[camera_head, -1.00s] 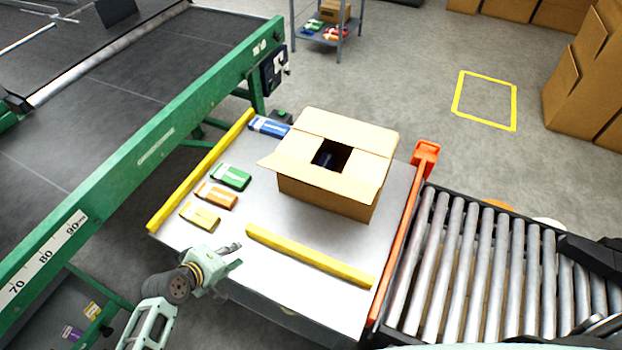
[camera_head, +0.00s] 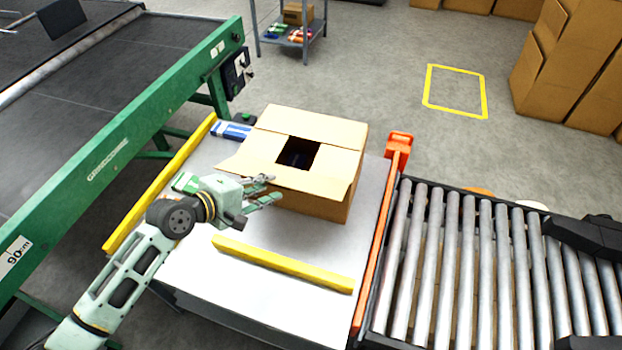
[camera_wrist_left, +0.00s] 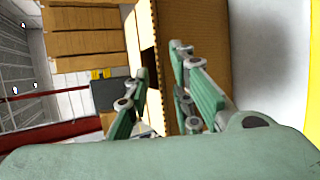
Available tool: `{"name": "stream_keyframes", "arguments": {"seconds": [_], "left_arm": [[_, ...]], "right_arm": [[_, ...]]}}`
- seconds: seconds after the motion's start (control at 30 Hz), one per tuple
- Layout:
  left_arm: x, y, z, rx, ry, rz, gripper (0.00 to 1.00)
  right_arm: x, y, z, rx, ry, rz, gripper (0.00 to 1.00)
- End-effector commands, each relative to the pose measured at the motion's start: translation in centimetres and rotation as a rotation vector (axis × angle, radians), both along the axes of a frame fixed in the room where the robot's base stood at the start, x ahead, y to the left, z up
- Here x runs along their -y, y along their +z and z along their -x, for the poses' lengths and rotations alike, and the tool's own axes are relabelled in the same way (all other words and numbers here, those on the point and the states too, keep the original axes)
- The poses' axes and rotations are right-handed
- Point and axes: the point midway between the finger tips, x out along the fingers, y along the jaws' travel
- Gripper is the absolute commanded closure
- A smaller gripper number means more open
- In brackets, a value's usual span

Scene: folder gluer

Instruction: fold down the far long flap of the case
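The brown case (camera_head: 318,206) stands on the light work table. A dark opening (camera_head: 297,153) shows between its top flaps, with something dark inside. The far long flap (camera_head: 312,121) runs along the back of the top; its exact tilt is hard to tell. The near long flap (camera_head: 285,180) slants outward toward my left gripper. My left gripper (camera_head: 270,188) is open at the case's near left side, its fingers at the near flap's edge. In the left wrist view the open fingers (camera_wrist_left: 163,98) show with cardboard (camera_wrist_left: 190,30) beyond and between them.
A yellow bar (camera_head: 282,264) lies at the table's near side and another yellow rail (camera_head: 160,185) at its left. An orange rail (camera_head: 385,225) and roller conveyor (camera_head: 470,265) are at right, a green-framed machine (camera_head: 120,155) at left.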

Motion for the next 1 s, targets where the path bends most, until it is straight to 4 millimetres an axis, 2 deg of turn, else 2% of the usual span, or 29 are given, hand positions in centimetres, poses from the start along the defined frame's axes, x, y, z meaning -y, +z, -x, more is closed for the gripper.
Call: {"name": "stream_keyframes", "arguments": {"seconds": [0.17, 0.6, 1.0], "left_arm": [[0.5, -0.7, -0.8, -0.01, 0.01, 0.008, 0.78], [4.5, -3.6, -4.6, -0.009, 0.009, 0.007, 0.78], [5.0, -3.8, -5.0, -0.008, 0.009, 0.005, 0.8]], "right_arm": [[0.0, -0.4, 0.8, -0.012, 0.0, 0.002, 1.0], [-0.2, -0.3, 1.2, -0.019, -0.001, -0.001, 1.0], [-0.3, -0.3, 1.0, -0.014, -0.001, -0.002, 1.0]]}}
